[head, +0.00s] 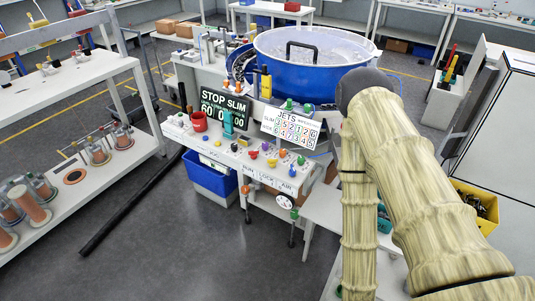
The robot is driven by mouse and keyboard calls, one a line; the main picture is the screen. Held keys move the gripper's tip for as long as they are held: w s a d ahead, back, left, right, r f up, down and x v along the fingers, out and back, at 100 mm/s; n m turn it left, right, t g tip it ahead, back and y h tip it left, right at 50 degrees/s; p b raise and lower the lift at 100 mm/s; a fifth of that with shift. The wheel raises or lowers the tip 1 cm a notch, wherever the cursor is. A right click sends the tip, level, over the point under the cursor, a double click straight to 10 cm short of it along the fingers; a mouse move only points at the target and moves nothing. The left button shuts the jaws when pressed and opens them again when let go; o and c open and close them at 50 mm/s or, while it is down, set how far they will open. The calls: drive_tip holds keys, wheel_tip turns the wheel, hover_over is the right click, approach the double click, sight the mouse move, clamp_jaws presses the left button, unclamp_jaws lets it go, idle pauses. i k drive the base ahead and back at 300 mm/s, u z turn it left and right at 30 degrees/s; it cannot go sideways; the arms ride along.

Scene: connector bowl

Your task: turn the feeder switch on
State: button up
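The feeder is a large blue bowl (310,80) with a clear lid and black handle, at the top centre of the head view. Below it stands a workbench with a control ledge (240,165) carrying several small coloured knobs and buttons. Labels on its front edge are small; one seems to read "LOCK" and another "AIR". I cannot tell which control is the feeder switch or how it is set. My arm fills the right side; my gripper is not in view.
A blue bin (208,176) hangs below. A yellow bin (474,207) is at right. A shelf with spools (98,152) is at left. Grey floor in front is open.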

sight(253, 154)
drive_tip(key=u, duration=0.05)
drive_tip(key=k, duration=0.4)
drive_tip(key=u, duration=1)
drive_tip(key=i, duration=1.4)
drive_tip(key=z, duration=0.65)
